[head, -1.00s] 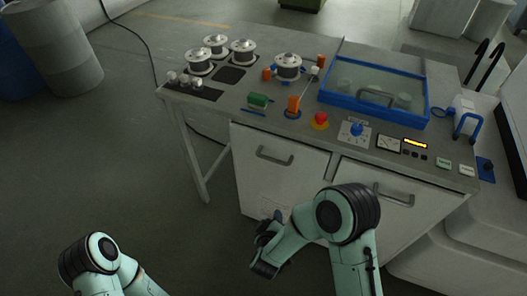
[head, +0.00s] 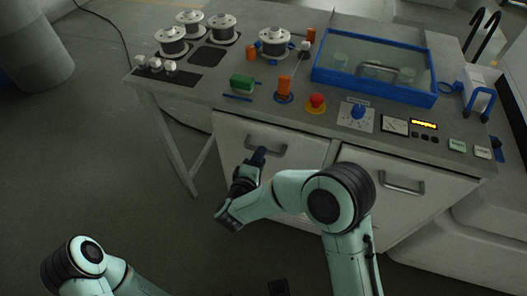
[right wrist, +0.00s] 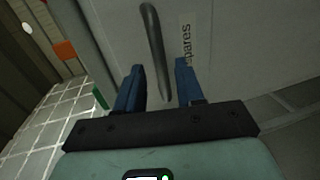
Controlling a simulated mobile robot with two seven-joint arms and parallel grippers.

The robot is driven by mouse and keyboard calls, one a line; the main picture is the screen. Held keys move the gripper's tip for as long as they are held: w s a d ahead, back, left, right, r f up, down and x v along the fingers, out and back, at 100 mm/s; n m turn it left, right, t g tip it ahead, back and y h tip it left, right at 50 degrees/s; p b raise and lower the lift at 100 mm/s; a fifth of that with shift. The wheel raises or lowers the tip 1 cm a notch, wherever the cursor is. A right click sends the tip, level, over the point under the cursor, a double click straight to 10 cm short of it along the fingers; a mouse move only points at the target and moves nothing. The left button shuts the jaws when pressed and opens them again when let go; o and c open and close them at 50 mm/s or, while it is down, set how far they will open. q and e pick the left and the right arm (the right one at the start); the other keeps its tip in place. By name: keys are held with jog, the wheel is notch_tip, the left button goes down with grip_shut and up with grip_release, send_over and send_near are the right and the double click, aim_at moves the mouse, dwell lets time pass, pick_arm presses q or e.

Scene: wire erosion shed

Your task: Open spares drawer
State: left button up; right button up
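The spares drawer (head: 232,128) is the left front panel of the grey bench, and it looks closed and flush. Its grey bar handle (head: 268,149) runs across the upper part. In the right wrist view the handle (right wrist: 153,45) stands nearly upright in the picture beside a label (right wrist: 185,40) reading "spares". My right gripper (head: 258,158) is at the handle's left part. The right wrist view shows its blue fingers (right wrist: 158,72) apart, with the handle's end between them in the picture; contact cannot be told.
A second front panel with its own handle (head: 402,187) is to the right.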

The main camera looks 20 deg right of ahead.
pick_arm(q)
jog(key=shift+w+f, duration=0.1)
jog(key=shift+f, duration=0.15)
pick_arm(e)
jog(key=shift+x, duration=2)
grip_shut()
jog(key=shift+a, duration=0.1)
